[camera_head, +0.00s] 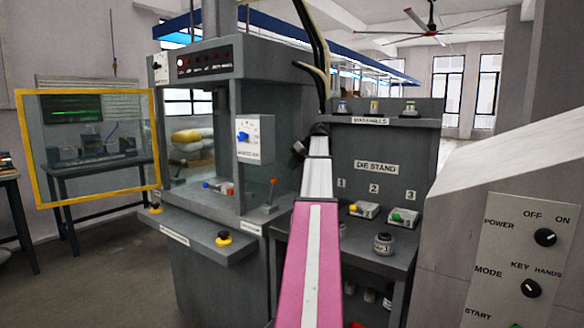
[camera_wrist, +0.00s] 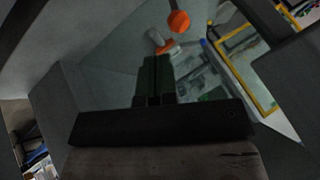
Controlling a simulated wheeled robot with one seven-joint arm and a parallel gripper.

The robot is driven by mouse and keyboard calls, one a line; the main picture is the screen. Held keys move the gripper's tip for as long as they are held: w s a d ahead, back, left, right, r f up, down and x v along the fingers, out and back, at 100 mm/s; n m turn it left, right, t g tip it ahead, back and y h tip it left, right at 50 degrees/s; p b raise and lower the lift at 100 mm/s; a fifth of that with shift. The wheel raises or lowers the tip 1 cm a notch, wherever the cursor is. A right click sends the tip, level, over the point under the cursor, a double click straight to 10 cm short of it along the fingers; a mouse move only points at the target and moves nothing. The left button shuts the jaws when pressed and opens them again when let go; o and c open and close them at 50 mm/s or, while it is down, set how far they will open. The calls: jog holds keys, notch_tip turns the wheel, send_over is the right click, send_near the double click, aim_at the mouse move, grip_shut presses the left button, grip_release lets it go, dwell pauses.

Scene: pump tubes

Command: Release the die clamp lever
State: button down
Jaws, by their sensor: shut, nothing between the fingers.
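A lever with an orange-red ball knob (camera_head: 273,181) stands at the right front of the grey press, above a small label too small to read; I take it for the die clamp lever. In the wrist view an orange ball knob (camera_wrist: 178,21) shows at the top, beyond my fingers. A second orange end on a pale cylinder (camera_wrist: 165,47) lies just past the fingertips; I cannot tell whether they touch. My gripper (camera_wrist: 154,62) is shut and empty, its dark fingers together. In the head view my pink and white arm reaches up the middle, and the fingers cannot be made out.
The grey press (camera_head: 195,250) has a front ledge with yellow-and-black buttons (camera_head: 223,238). A die stand (camera_head: 375,167) with small dies is right of my arm. A control panel (camera_head: 520,262) fills the right foreground. A yellow-framed guard (camera_head: 62,202) stands at the left.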

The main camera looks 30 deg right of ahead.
aim_at(275, 181)
jog(key=x, duration=0.7)
jog(key=shift+a+f, duration=0.15)
jog(key=shift+f, duration=0.15)
jog(key=shift+w, duration=0.1)
jog(key=a, duration=0.1)
jog(key=s+a+h, duration=0.1)
jog(key=a+r+n+h, duration=0.1)
jog(key=shift+s+r+t, duration=0.1)
jog(key=shift+s+t, duration=0.15)
jog(key=shift+t, duration=0.05)
jog(key=shift+s+a+r+h, duration=0.15)
jog(key=shift+a+h, duration=0.15)
jog(key=shift+a, duration=0.25)
